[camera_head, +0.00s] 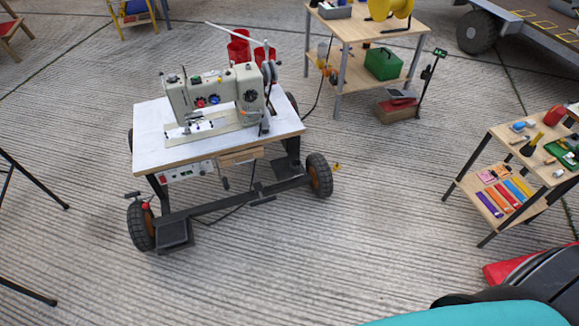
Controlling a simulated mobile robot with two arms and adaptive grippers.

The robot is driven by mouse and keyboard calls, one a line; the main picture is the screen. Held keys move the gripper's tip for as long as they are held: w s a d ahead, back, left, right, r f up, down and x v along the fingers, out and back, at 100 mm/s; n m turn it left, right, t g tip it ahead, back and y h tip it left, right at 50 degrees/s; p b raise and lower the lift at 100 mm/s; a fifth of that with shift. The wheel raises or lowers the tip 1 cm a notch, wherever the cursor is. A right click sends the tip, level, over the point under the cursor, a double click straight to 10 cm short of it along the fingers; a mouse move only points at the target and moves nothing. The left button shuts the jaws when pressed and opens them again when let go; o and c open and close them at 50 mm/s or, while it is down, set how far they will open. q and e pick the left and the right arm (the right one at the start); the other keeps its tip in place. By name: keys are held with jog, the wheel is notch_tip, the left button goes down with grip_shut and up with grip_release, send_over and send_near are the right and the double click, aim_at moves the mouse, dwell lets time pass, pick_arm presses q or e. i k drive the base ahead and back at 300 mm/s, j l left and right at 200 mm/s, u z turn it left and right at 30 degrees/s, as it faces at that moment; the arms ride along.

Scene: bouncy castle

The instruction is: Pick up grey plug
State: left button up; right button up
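I cannot make out a grey plug for certain in the head view; it may be too small or hidden. A dark cord (319,88) hangs by the back workbench and runs to the floor behind the sewing table, its ends unclear. The sewing machine (215,97) stands on a white-topped wheeled table (155,125). A red-and-white panel (186,172) is under the table's front edge. Another dark cable (238,207) hangs below the table. Neither of my grippers is in view.
A wooden workbench (352,30) with a green box (383,64) stands behind. A low shelf (470,185) with small tools and colored strips is at right. Dark thin legs (35,180) are at left. Red, black and teal shapes fill the lower right. The front-center floor is clear.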

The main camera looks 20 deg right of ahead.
aim_at(265, 121)
jog(key=i+l, duration=0.1)
jog(key=i, duration=0.35)
jog(key=i+l, duration=0.1)
jog(key=i, duration=0.35)
